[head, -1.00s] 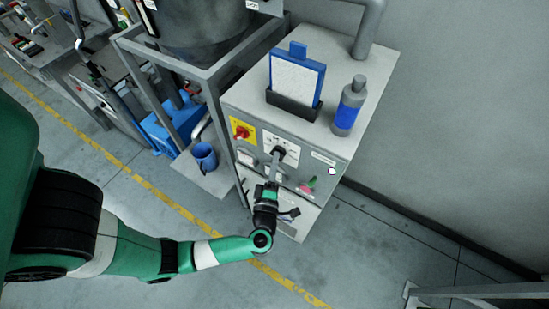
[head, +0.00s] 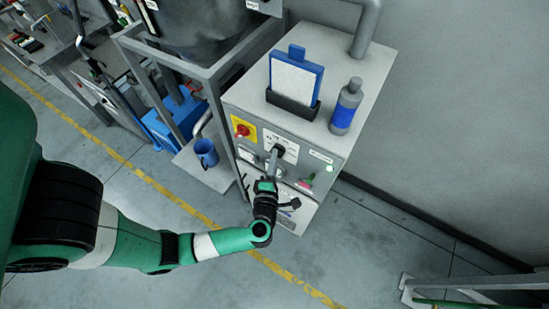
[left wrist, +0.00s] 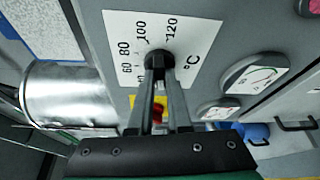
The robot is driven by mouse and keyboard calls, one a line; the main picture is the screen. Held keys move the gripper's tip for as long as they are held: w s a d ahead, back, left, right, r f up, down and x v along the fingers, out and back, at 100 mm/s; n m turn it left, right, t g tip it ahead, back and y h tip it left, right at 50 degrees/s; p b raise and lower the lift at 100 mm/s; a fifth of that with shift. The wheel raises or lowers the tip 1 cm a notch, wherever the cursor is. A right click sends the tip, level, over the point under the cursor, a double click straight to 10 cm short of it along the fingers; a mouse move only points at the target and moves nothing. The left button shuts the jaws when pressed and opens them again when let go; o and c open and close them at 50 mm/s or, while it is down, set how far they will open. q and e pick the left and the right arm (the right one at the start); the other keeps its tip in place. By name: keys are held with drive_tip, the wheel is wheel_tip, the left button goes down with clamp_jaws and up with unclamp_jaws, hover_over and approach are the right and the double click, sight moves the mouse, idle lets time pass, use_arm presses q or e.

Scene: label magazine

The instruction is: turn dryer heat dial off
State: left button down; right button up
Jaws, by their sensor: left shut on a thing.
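The heat dial (head: 278,151) is a dark knob on a white scale plate on the front of the grey dryer cabinet (head: 233,99). In the left wrist view the dial (left wrist: 159,58) sits in the middle of the plate (left wrist: 124,25), which is marked 60, 80, 100, 120 and °C. My left gripper (head: 273,164) reaches the panel from the front. Its fingers (left wrist: 159,72) are shut on the dial and hide much of it; I cannot read its pointer. My right gripper is not in view.
A red switch on a yellow plate (head: 243,129) is left of the dial. Gauges (left wrist: 254,76) sit beside it. A blue clipboard (head: 297,72) and a blue-labelled bottle (head: 346,106) stand on top. A blue mug (head: 206,153) stands on a side shelf.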

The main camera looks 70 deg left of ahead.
use_arm(q)
drive_tip(key=c, duration=0.9)
unclamp_jaws()
drive_tip(key=shift+o, duration=0.2)
drive_tip(key=v, duration=1.1)
drive_tip(key=shift+d+b, duration=0.25)
drive_tip(key=shift+b, duration=0.1)
drive_tip(key=shift+s, duration=0.1)
